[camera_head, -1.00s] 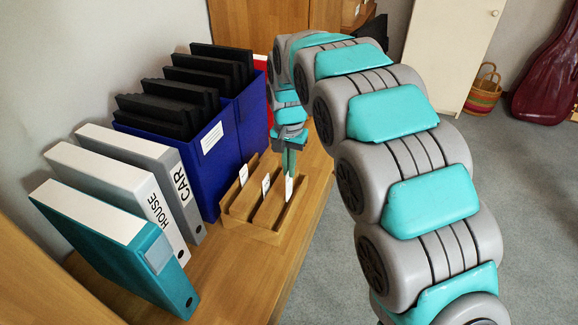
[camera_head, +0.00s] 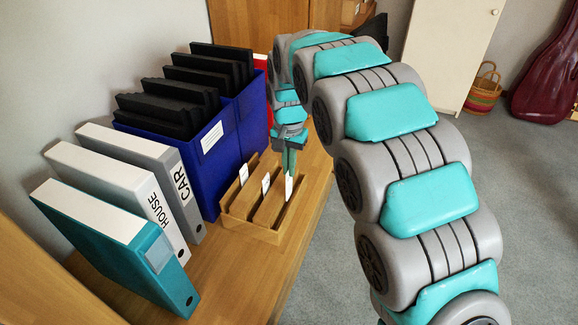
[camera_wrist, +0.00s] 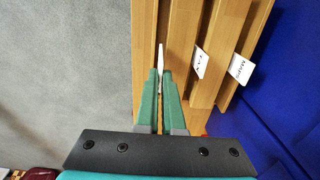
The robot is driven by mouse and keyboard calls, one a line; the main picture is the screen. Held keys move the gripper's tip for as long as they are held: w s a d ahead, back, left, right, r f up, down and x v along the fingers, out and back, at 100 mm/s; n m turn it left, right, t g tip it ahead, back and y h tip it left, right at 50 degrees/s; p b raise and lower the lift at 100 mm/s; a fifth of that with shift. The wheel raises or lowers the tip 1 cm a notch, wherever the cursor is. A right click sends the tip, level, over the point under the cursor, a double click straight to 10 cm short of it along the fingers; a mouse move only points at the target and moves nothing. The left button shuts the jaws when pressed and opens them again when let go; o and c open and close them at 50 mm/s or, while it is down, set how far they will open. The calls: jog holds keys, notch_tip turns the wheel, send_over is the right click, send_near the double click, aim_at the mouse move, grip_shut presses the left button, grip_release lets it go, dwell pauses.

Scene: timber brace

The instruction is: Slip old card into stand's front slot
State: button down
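The wooden stand (camera_head: 268,235) sits on the desk, with long parallel slots and two white tabs on its dividers. My gripper (camera_head: 289,168) is above its front slot, the one on the right in the head view. In the wrist view my gripper (camera_wrist: 160,82) has its green fingers close together on a thin white card (camera_wrist: 161,55). The card also shows in the head view (camera_head: 289,188), upright and pointing down at the front slot. Its lower edge appears at or inside the slot; I cannot tell how deep. The upper part is hidden between the fingers.
Blue file boxes (camera_head: 222,165) with black folders stand close behind the stand. A grey CAR binder (camera_head: 165,170), a white HOUSE binder (camera_head: 130,190) and a teal binder (camera_head: 125,250) stand to the left. The desk's front edge is just right of the stand, with open floor beyond.

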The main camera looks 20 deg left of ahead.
aim_at(289, 181)
jog(key=shift+f+b, duration=0.65)
jog(key=shift+f, duration=2.2)
jog(key=shift+c, duration=2.4)
grip_release()
jog(key=shift+r, duration=0.1)
jog(key=shift+r+p, duration=1.15)
jog(key=shift+r, duration=2.75)
